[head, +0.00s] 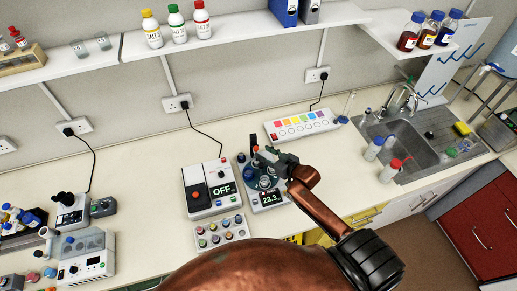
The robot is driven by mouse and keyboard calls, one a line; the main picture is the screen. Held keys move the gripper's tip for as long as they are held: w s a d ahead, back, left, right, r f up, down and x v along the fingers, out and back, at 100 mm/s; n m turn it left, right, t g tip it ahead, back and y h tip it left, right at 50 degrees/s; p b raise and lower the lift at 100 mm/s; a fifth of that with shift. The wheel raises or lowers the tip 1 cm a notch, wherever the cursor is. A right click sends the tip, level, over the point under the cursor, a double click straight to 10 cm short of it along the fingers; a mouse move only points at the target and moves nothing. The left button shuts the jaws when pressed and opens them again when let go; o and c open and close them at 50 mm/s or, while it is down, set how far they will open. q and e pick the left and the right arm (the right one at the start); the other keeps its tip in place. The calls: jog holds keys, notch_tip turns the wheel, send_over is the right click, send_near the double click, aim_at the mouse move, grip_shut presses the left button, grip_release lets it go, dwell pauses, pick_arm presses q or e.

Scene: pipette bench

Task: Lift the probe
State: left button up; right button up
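My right gripper (268,158) reaches in from the lower right, over a small bench instrument (269,200) whose display reads 23.3. Its grey fingers are at the instrument's upper part, beside a dark upright piece (252,142) with a small red spot near it. I cannot make out a separate probe; the gripper hides part of the instrument. Whether the fingers are apart or closed on something is too small to tell. My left gripper is not in view.
A white device reading OFF (209,188) stands close to the left, with a rack of coloured caps (217,233) in front. A long panel of coloured squares (302,124) lies behind. A sink (408,140) and bottles are at the right. Shelves (240,31) run above.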

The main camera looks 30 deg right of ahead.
aim_at(257, 149)
jog(key=x, duration=0.3)
jog(key=shift+w+f, duration=0.15)
jog(key=shift+w, duration=0.2)
jog(key=shift+w+f, duration=0.15)
jog(key=shift+w, duration=0.05)
jog(key=c, duration=0.7)
grip_shut()
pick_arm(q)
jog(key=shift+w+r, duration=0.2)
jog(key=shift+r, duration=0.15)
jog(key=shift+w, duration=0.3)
